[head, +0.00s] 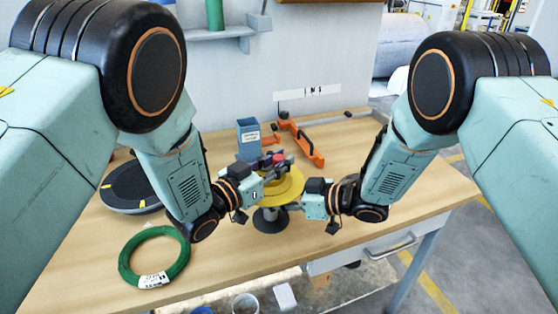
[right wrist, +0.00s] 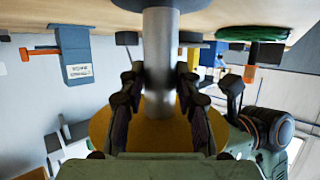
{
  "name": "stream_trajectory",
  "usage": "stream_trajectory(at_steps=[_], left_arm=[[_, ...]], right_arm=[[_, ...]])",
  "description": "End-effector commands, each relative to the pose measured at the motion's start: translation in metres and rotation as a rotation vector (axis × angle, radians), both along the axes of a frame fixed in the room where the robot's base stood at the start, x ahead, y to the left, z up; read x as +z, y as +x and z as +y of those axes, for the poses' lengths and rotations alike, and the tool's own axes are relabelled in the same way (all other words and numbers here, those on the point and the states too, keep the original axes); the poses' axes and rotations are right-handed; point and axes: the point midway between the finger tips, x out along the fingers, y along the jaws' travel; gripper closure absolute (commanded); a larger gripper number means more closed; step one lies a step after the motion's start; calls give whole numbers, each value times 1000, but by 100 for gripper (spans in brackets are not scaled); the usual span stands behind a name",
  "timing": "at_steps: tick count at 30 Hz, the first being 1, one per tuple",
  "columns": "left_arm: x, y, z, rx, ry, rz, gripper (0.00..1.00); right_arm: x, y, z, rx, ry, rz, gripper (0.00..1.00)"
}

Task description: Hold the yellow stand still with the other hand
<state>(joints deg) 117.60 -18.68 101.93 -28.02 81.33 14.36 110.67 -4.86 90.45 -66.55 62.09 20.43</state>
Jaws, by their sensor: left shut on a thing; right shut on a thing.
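The yellow stand (head: 291,190) has a round yellow disc on a grey post with a dark round base, standing upright near the table's front edge. In the right wrist view its grey post (right wrist: 160,50) runs between the fingers of my right gripper (right wrist: 160,95), which is shut on it; the yellow disc (right wrist: 150,136) shows behind. In the head view the right fingertips are hidden under the disc. My left gripper (head: 272,168) is above the disc, shut on a small red thing (head: 279,158) whose shape is mostly hidden by the fingers.
A green coil (head: 126,262) with a white label lies at the table's front left. A dark round disc (head: 130,190) lies behind it. A blue box (head: 248,138) and an orange tool (head: 305,143) stand behind the stand. The table's right side is clear.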

Motion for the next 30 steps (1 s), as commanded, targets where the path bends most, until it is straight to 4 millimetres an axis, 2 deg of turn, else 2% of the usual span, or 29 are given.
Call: stream_trajectory(at_steps=[26, 27, 30], left_arm=[[0, -1, 0, 40, 1, -2, 100], [0, -1, 0, 40, 1, -2, 74], [0, -1, 0, 40, 1, -1, 66]], right_arm=[[0, 1, -1, -5, -2, 1, 100], [0, 1, -1, -5, -2, 1, 100], [0, 1, -1, -4, -1, 0, 100]])
